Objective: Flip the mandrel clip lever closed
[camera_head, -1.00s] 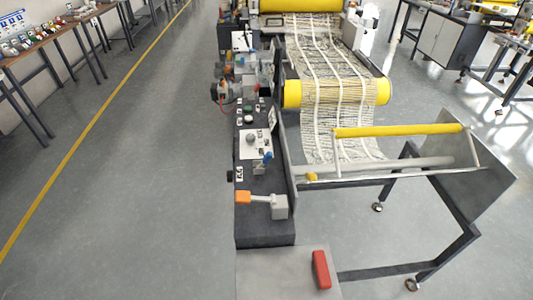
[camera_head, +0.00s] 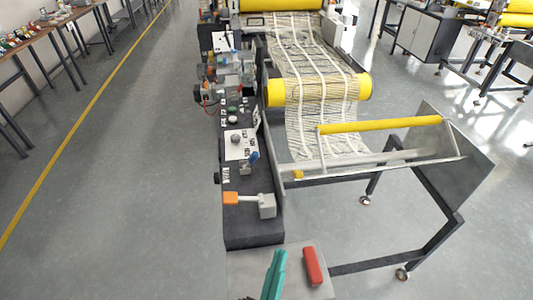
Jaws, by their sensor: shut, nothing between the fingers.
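My gripper (camera_head: 278,256) shows at the bottom of the head view as teal fingers, closed together and empty, pointing up the picture. It is over the grey plate, just left of the red block and apart from it. The grey mandrel bar (camera_head: 385,158) runs across the front of the machine, below a yellow roller (camera_head: 385,125). A small yellow piece (camera_head: 297,174) sits at the bar's left end. An orange-handled lever (camera_head: 231,198) lies sideways, joined to a grey block (camera_head: 266,205) on the dark console. I cannot tell which of these is the mandrel clip lever.
A red block (camera_head: 312,265) lies on the grey plate (camera_head: 245,262) at the console's near end. The dark console (camera_head: 250,240) holds buttons and a blue-topped part (camera_head: 253,157). White mesh (camera_head: 312,120) hangs behind the bar. Floor on the left is clear.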

